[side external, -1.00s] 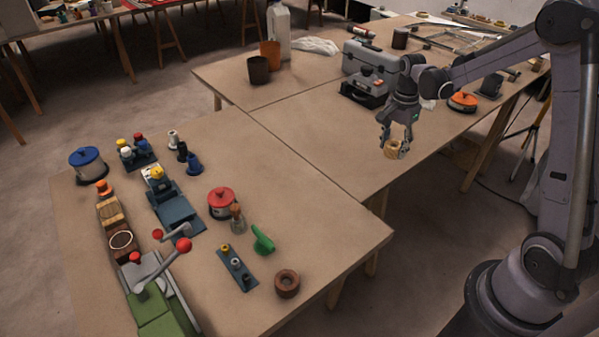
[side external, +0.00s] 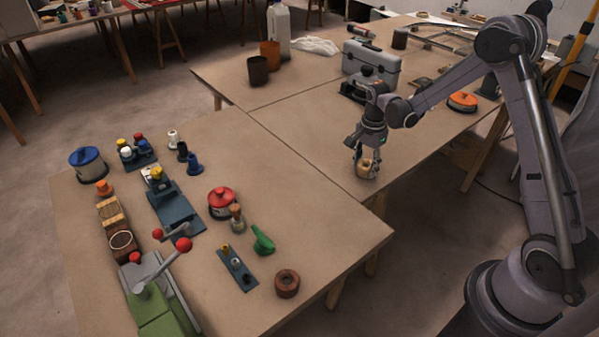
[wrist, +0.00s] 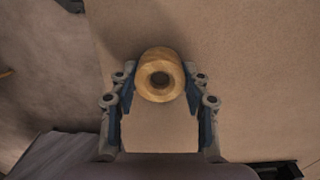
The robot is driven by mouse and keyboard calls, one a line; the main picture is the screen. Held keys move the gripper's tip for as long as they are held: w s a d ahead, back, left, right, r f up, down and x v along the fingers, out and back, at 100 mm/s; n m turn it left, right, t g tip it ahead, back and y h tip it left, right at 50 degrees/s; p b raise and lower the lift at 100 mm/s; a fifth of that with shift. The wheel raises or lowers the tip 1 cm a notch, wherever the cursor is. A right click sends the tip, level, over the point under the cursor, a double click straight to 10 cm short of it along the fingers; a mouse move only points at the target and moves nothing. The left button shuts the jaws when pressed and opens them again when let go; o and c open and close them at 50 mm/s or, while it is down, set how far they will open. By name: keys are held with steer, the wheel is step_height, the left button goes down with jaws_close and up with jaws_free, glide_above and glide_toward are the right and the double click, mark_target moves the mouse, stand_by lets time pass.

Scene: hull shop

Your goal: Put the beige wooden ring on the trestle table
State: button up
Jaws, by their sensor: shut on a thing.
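The beige wooden ring (side external: 367,170) is in my gripper (side external: 366,167). In the wrist view the ring (wrist: 160,93) sits between the two fingertips (wrist: 161,88), its hole facing the camera. My gripper is shut on it and points down. The ring is over the trestle table (side external: 310,135) at the back, close to the seam with the front table. Table surface shows beneath it in the wrist view. I cannot tell how far the ring is above the table.
The front table (side external: 330,225) holds a dark brown ring (side external: 287,283), a green object (side external: 263,240), a red-lidded pot (side external: 221,202) and several fittings. A grey toolbox (side external: 371,62) and an orange-topped round thing (side external: 463,101) stand farther back. The back table's middle is clear.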

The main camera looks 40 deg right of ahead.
steer(key=o, duration=1.1)
steer(key=shift+f, duration=0.15)
steer(key=shift+o, duration=0.2)
step_height(320, 180, up, 12)
steer(key=s+a+r+n+t, duration=0.3)
steer(key=s+a+r+n, duration=0.4)
steer(key=a+r+n, duration=0.1)
steer(key=s+a+n+t, duration=0.4)
steer(key=s+a+n, duration=0.2)
steer(key=s+n, duration=0.4)
steer(key=shift+a+f, duration=0.15)
steer(key=shift+a, duration=0.1)
steer(key=shift+s, duration=0.1)
